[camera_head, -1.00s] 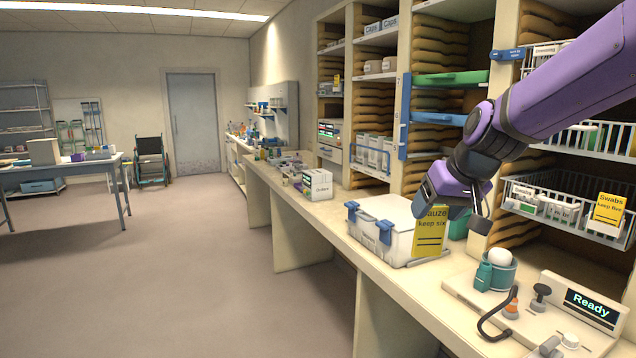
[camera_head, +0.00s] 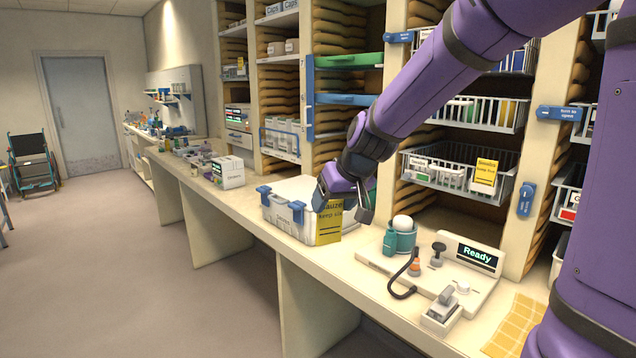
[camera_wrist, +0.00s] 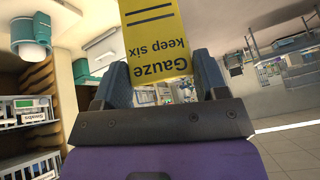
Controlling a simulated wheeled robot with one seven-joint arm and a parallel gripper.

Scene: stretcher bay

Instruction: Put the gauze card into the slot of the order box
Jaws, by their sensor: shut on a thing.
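The yellow gauze card (camera_head: 329,222), printed "Gauze keep six", hangs upright beneath my gripper (camera_head: 347,203). In the wrist view the card (camera_wrist: 155,38) is pinched between the two dark fingers of my gripper (camera_wrist: 160,78), its lettering upside down there. In the head view the card overlaps the right end of a white lidded box (camera_head: 285,215) with blue latches on the counter. I cannot tell whether they touch. A smaller white box (camera_head: 229,173) with dark lettering stands farther back. I cannot read it, and no slot can be made out on either box.
On the counter right of the card stand a green cup with a white ball (camera_head: 401,234) and a console reading "Ready" (camera_head: 478,256). Wire baskets (camera_head: 440,172) hang from shelving behind; one carries a yellow card (camera_head: 485,176). Open floor lies left.

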